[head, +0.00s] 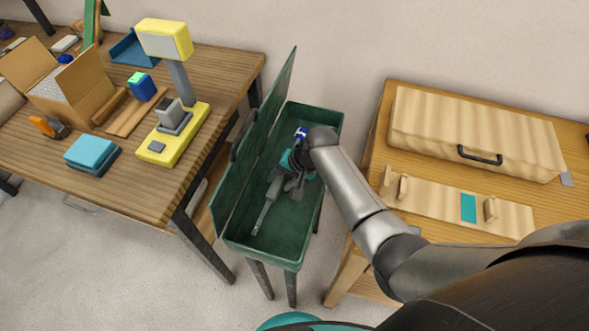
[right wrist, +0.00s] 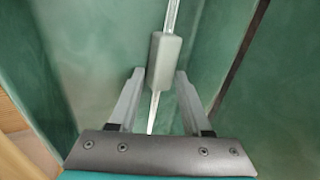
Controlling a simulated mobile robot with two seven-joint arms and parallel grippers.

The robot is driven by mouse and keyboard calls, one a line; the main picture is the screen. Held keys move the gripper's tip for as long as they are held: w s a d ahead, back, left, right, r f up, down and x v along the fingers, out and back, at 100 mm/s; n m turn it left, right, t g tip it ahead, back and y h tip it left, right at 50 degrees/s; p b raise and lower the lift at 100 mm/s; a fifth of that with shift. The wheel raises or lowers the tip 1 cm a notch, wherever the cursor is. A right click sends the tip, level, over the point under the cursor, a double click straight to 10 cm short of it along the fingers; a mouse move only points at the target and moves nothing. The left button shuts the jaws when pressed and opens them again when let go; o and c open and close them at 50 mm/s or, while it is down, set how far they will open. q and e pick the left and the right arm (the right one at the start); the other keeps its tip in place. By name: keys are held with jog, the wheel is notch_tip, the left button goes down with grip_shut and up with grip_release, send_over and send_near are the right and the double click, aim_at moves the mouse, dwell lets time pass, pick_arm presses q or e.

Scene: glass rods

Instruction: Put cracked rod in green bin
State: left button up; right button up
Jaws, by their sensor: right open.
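The green bin (head: 315,229) stands between two tables with its lid (head: 253,147) upright and open. A clear glass rod (head: 264,216) with a grey sleeve (head: 274,187) is inside it; the rod (right wrist: 172,16) and sleeve (right wrist: 164,60) also show in the right wrist view. I cannot make out a crack. My right gripper (head: 291,188) reaches down into the bin. In the right wrist view its open fingers (right wrist: 158,76) stand on both sides of the rod, with gaps between them and the sleeve. I cannot tell whether the rod fully rests on the bin floor. My left gripper is out of view.
The left table (head: 135,200) holds a yellow stand (head: 175,140), a teal box (head: 92,153) and an open cardboard box (head: 85,72). The right table (head: 345,262) holds a wooden case (head: 470,125) and a wooden rack (head: 435,200) with upright supports. The bin lid rises left of my gripper.

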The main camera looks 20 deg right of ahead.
jog(key=shift+s+d+r+g+p, duration=0.15)
jog(key=shift+s+d+r+p, duration=0.2)
jog(key=shift+d+p, duration=0.25)
jog(key=shift+s+d+r+g+p, duration=0.2)
jog(key=shift+s+d+p, duration=0.25)
jog(key=shift+p, duration=0.25)
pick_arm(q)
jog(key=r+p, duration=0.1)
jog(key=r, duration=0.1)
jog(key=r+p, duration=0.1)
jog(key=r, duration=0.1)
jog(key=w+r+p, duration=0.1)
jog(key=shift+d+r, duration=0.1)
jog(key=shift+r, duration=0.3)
pick_arm(e)
jog(key=a+v, duration=0.1)
jog(key=v, duration=1.2)
jog(key=shift+a+r, duration=0.2)
jog(key=shift+r, duration=0.15)
jog(key=shift+w, duration=0.15)
